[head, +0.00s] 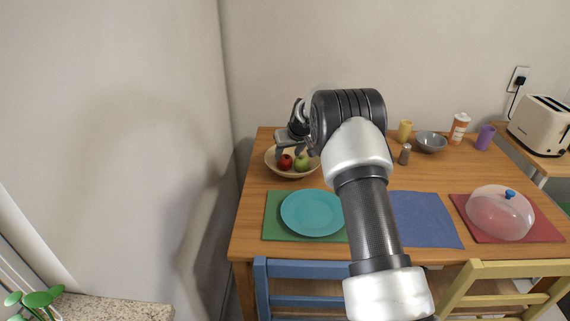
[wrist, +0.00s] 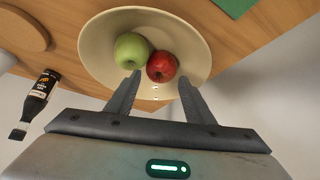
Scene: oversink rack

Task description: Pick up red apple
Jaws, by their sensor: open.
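The red apple (head: 285,162) lies in a shallow cream bowl (head: 272,164) at the left back of the wooden table, beside a green apple (head: 302,163). In the wrist view the red apple (wrist: 162,66) is to the right of the green apple (wrist: 131,50), and the bowl (wrist: 195,35) surrounds both. My gripper (wrist: 160,80) is open and empty. Its two fingers point toward the bowl, with the red apple showing between and beyond the fingertips. In the head view my gripper (head: 291,146) is at the bowl, partly hidden by my wrist.
A teal plate (head: 312,213) lies on a green mat in front of the bowl. A dark bottle (wrist: 38,100) shows at the left in the wrist view. A grey bowl (head: 431,142), cups and shakers stand at the back right. The wall is close behind the table.

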